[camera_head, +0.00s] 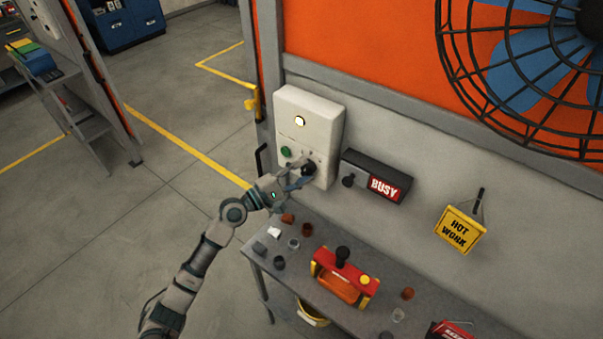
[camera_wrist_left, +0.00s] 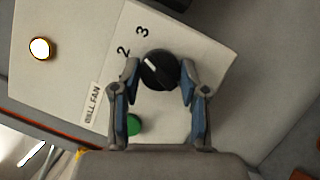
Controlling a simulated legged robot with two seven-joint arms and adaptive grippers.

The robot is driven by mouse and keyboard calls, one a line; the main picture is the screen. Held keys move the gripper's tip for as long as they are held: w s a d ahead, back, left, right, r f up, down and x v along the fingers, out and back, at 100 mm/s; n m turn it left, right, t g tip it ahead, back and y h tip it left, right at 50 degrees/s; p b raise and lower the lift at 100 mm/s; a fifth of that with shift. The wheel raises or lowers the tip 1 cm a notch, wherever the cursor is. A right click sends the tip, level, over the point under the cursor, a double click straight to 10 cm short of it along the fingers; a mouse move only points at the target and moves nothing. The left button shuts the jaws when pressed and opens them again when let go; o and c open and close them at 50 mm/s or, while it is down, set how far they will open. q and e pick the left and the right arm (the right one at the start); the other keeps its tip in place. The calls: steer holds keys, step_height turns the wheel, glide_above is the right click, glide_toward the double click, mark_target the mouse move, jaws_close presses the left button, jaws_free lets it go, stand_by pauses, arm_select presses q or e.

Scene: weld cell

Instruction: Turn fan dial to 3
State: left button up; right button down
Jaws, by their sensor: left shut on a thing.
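The fan dial (camera_wrist_left: 158,72) is a round black knob with a white pointer line, on a pale control box (camera_head: 309,113) fixed to the wall. In the left wrist view the numerals 2 and 3 show beside it, and the pointer aims up-left, roughly between them. My left gripper (camera_wrist_left: 160,80) has one finger on each side of the dial and is shut on it. In the head view the gripper (camera_head: 297,174) reaches the lower right of the box and partly hides the dial (camera_head: 309,169). My right gripper is not in view.
A green button (camera_head: 286,152) and a lit round lamp (camera_head: 299,121) are on the box. A BUSY sign box (camera_head: 378,178) is close to its right. Below is a bench (camera_head: 328,305) with a red and yellow toolbox (camera_head: 345,277). A caged fan (camera_head: 530,70) is upper right.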

arm_select(q)
steer(key=shift+f+m+g+y+p, duration=0.1)
steer(key=shift+m+g+y+p, duration=0.5)
steer(key=shift+m, duration=1.6)
steer(key=o, duration=1.1)
steer(key=shift+w, duration=0.1)
steer(key=shift+o, duration=0.2)
steer(key=shift+w, duration=0.15)
